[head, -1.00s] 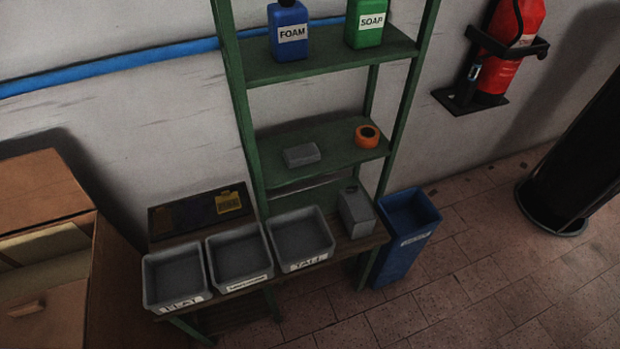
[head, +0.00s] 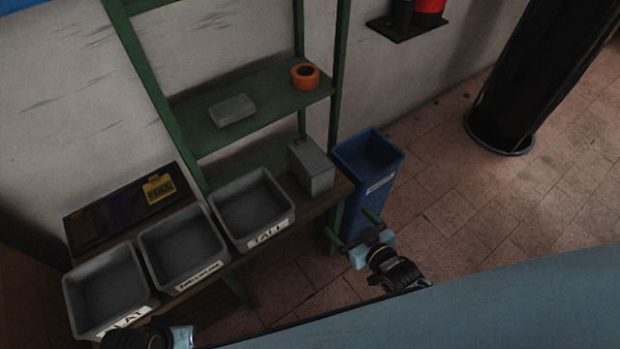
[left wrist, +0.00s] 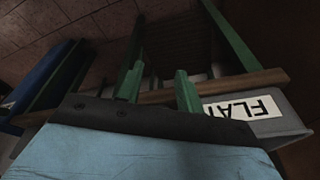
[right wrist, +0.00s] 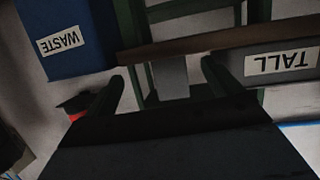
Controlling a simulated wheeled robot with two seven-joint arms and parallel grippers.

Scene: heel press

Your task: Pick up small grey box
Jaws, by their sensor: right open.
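A flat small grey box (head: 232,110) lies on the green middle shelf in the head view. A taller grey box (head: 312,166) stands upright on the bench between the TALL bin and the blue waste bin. My right gripper (head: 354,229) is open and empty in front of the waste bin, below and right of the taller box. In the right wrist view, a grey block that looks like the taller box (right wrist: 172,78) shows beyond the open fingers. My left gripper is partly cut off at the head view's bottom edge; the left wrist view shows its fingers (left wrist: 158,72) apart and empty near the FLAT bin.
Grey bins labelled FLAT (head: 108,291), MEDIUM (head: 184,248) and TALL (head: 252,209) stand empty along the bench. An orange tape roll (head: 305,76) sits beside the flat box. The blue waste bin (head: 369,170) stands right of the bench. A black column (head: 538,75) stands farther right.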

